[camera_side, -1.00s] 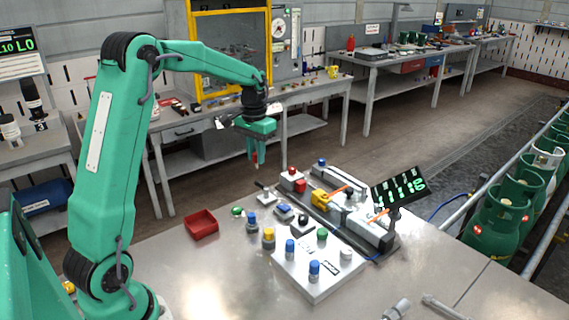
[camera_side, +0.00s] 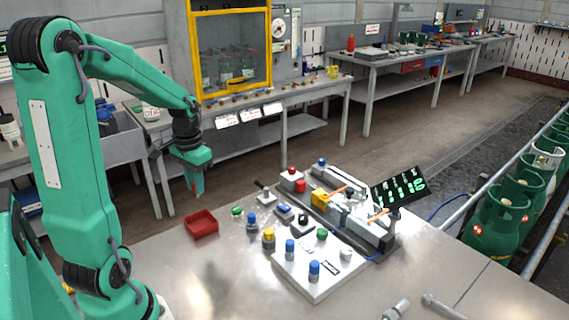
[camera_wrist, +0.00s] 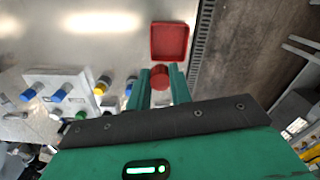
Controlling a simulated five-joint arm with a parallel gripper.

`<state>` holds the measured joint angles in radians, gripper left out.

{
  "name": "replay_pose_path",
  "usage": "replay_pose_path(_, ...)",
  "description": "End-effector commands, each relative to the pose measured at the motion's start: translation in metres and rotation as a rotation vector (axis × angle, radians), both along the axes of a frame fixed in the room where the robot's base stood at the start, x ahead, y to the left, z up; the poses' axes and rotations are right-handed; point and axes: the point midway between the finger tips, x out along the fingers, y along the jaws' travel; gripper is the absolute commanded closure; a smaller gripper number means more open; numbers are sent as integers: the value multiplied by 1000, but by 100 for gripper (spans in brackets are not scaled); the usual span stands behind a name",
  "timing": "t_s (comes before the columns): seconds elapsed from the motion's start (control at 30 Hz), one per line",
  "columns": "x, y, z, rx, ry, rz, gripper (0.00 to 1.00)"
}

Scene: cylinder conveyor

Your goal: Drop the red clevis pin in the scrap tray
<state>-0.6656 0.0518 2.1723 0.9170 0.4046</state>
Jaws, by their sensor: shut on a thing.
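My gripper (camera_side: 197,190) is shut on the red clevis pin (camera_wrist: 159,76), whose round red end shows between the two green fingers in the wrist view. In the side view the pin is only a small reddish spot at the fingertips, mostly hidden by them. The red scrap tray (camera_side: 201,224) lies on the bench, open at the top and empty. My gripper is in the air above the tray's back edge, slightly to the left. In the wrist view the tray (camera_wrist: 169,41) is just beyond the fingertips.
Right of the tray stand several coloured pegs, among them a yellow one (camera_side: 268,238) and a blue one (camera_side: 252,221). A white block (camera_side: 318,263) holds more pegs. A conveyor fixture with a display (camera_side: 398,190) stands further right. The bench front is clear.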

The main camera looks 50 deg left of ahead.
Motion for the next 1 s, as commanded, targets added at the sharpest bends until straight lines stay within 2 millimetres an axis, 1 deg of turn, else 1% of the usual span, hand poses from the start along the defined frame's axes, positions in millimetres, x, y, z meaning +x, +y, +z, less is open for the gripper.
replay_pose_path(0.23,-1,0,-2,0,0,0,100)
replay_pose_path(0.37,-1,0,-7,-1,2,0,100)
replay_pose_path(0.57,-1,0,-21,-2,3,0,100)
replay_pose_path(0.8,-1,-1,-43,-2,3,0,100)
replay_pose_path(1.0,0,0,-56,-1,2,0,100)
